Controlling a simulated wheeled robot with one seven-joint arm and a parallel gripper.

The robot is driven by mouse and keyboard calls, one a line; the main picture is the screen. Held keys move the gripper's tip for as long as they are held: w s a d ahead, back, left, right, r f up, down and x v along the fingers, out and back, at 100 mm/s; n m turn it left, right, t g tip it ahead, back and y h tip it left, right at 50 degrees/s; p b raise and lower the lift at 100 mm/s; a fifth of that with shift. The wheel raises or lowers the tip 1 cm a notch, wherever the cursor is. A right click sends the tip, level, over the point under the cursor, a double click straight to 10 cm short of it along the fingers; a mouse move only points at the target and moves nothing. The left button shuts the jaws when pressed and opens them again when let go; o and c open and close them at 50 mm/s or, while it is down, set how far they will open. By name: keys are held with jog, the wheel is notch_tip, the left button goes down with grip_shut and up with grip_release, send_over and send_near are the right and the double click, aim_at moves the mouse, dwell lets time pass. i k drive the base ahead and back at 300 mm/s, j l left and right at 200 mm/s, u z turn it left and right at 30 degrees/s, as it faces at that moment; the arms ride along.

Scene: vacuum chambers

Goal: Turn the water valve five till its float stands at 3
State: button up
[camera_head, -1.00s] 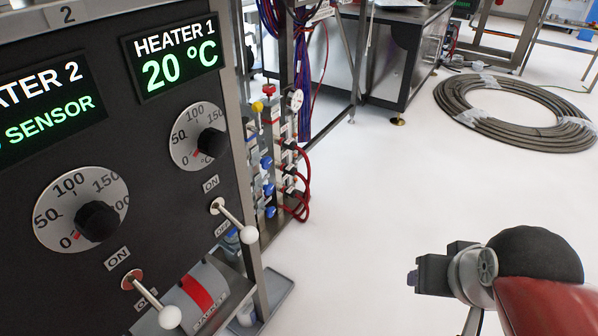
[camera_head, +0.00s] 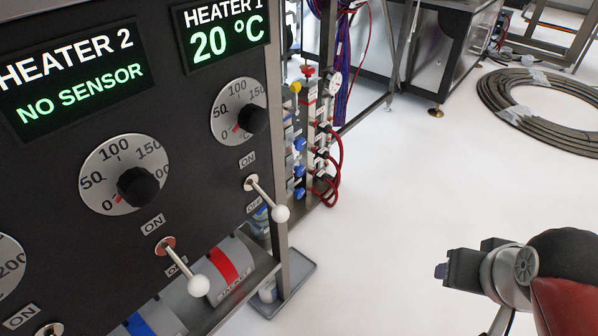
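A water manifold (camera_head: 310,150) stands beyond the heater panel, with several small blue valve knobs (camera_head: 300,168) on its left side and red hoses (camera_head: 331,170) on its right. A round gauge (camera_head: 334,84) and a red knob sit at its top. I cannot read which valve is five, and no float is readable at this size. My gripper (camera_head: 444,270) is at the lower right, over the open floor and well apart from the manifold. It is seen from the side, so its opening does not show.
The dark heater panel (camera_head: 180,215) fills the left, with dials and white-ball levers (camera_head: 281,214) sticking out toward the floor. A steel frame post stands at its right edge. A coiled hose (camera_head: 545,105) lies at the upper right. White floor between is clear.

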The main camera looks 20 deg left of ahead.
aim_at(299, 170)
jog(key=i+j+u, duration=0.1)
jog(key=u, duration=0.25)
jog(key=i+u, duration=0.45)
jog(key=u, duration=0.25)
